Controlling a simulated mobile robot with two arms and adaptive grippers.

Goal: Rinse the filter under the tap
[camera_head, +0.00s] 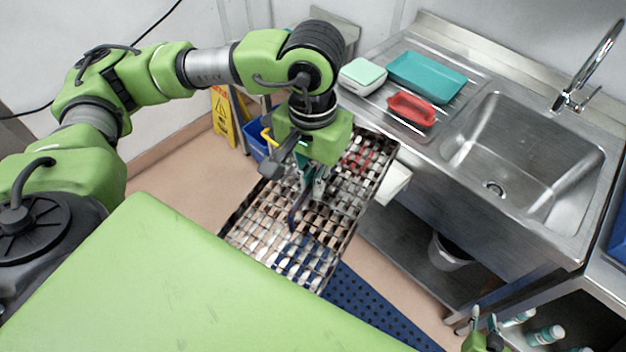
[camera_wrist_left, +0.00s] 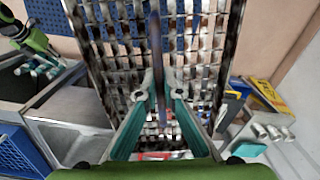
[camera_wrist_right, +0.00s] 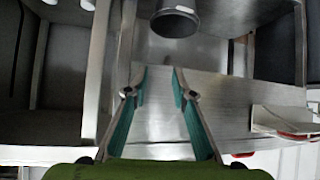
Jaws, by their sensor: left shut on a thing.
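The filter is a large rectangular metal mesh panel (camera_head: 338,213) in a dark frame, held tilted in front of the counter's left part. My left gripper (camera_head: 318,190) is shut on its dark bar handle (camera_head: 294,215); the handle also shows between the fingers in the left wrist view (camera_wrist_left: 156,50). The steel sink basin (camera_head: 520,165) is to the right, apart from the filter. The curved tap (camera_head: 597,62) stands behind the basin; no water is visible. My right gripper (camera_head: 482,322) is low at the bottom right; its fingers are apart and empty in the right wrist view (camera_wrist_right: 159,85).
A teal tray (camera_head: 427,77), a red tray (camera_head: 411,109) and a white container with a pale green lid (camera_head: 362,75) sit on the drainboard. A bucket (camera_head: 450,252) stands under the sink. Bottles (camera_head: 546,335) are at the lower right. A green surface (camera_head: 190,290) fills the foreground.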

